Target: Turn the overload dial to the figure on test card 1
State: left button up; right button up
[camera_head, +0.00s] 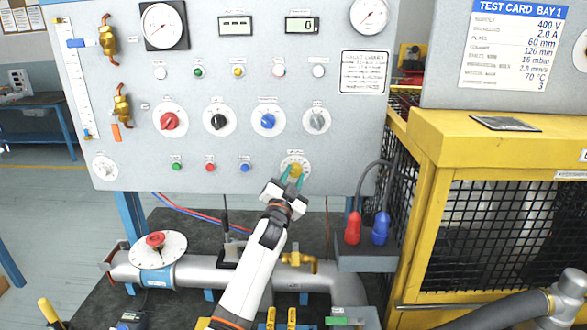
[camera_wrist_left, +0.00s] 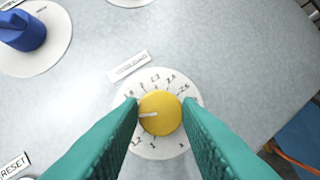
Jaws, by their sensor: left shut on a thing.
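The overload dial is a round white scale plate (camera_wrist_left: 160,148) with a yellow knob (camera_wrist_left: 161,113), low on the panel. The knob also shows in the head view (camera_head: 296,170). My left gripper (camera_head: 291,176) reaches up to it, its teal fingers shut on the knob's two sides. In the left wrist view the knob's white pointer mark points left, between the lower-left figure 1.2 and the upper-left figures. Part of the scale is hidden by the fingers. Test card 1 (camera_head: 516,45) at upper right reads 2.0 A among its lines. My right gripper is not in view.
Red, black, blue and grey knobs sit in a row above the dial, with small buttons to its left. A blue knob (camera_wrist_left: 24,31) shows upper left in the wrist view. Red and blue plugs (camera_head: 380,228) hang right of the arm. A yellow mesh cage (camera_head: 480,150) stands at right.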

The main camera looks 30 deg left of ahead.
pick_arm(q)
jog(key=m+g+h+p, duration=0.1)
jog(key=m+p, duration=0.2)
jog(key=p, duration=0.1)
jog(key=r+m+g+h+p, duration=0.1)
jog(key=m+p, duration=0.3)
jog(key=m+h+p, duration=0.1)
jog(key=m+p, duration=0.3)
jog(key=shift+a+r+g, duration=0.2)
jog(key=shift+a+g, duration=0.05)
jog(key=shift+g, duration=0.15)
jog(key=shift+f+m+g+p, duration=0.15)
jog(key=shift+m+g+p, duration=0.25)
jog(key=shift+m+p, duration=0.75)
jog(key=o, duration=0.7)
jog(key=shift+o, duration=1.4)
jog(key=shift+f, duration=0.2)
jog(key=shift+s+d, duration=0.1)
jog(key=shift+s, duration=0.3)
jog(key=b+v, duration=0.2)
jog(key=v, duration=0.9)
